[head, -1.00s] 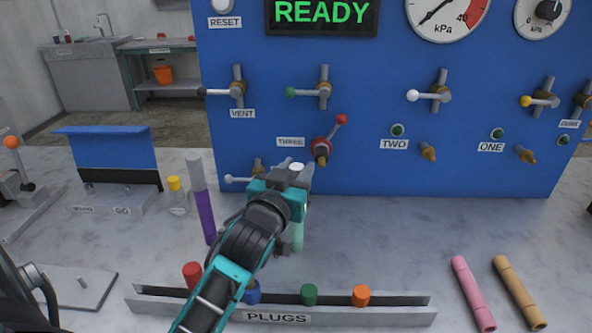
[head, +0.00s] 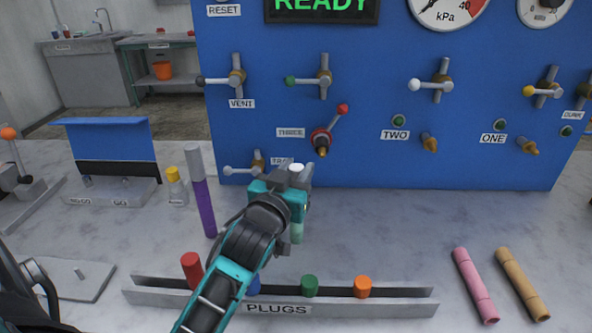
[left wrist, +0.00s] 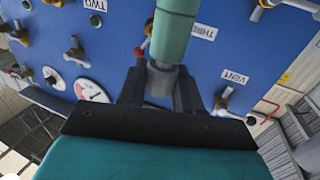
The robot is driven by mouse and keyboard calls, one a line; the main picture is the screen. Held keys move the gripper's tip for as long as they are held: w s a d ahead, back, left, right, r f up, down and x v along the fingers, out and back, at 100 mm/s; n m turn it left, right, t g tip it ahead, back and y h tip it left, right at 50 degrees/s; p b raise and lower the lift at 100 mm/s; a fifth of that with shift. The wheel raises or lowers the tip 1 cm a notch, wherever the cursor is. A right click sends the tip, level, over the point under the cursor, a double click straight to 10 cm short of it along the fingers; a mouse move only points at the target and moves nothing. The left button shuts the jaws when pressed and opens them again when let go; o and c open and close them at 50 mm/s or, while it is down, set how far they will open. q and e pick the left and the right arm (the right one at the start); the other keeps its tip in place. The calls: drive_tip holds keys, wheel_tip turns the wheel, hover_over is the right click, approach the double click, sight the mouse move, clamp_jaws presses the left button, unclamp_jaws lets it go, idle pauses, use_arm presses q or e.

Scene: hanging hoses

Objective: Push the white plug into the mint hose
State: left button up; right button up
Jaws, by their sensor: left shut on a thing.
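My left gripper (head: 291,180) is shut on the white plug (head: 297,167), whose pale top shows above the fingers in the head view. In the left wrist view the plug looks grey (left wrist: 162,80) between the two fingers. The mint hose (head: 297,232) stands upright below the gripper, and its upper part is hidden behind the gripper. In the left wrist view the mint hose (left wrist: 175,35) lines up with the plug and appears to meet it. How deep the plug sits cannot be told. My right gripper is not in view.
A plug rack (head: 400,306) with red, blue, green and orange plugs lies in front. A purple hose (head: 204,208) with a grey top stands to the left. Pink (head: 474,285) and tan (head: 522,283) hoses lie at right. The blue panel (head: 380,165) stands behind.

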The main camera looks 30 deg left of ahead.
use_arm(q)
drive_tip(key=shift+f, duration=0.55)
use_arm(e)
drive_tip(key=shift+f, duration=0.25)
use_arm(q)
drive_tip(key=o, duration=1.1)
drive_tip(key=shift+f, duration=0.1)
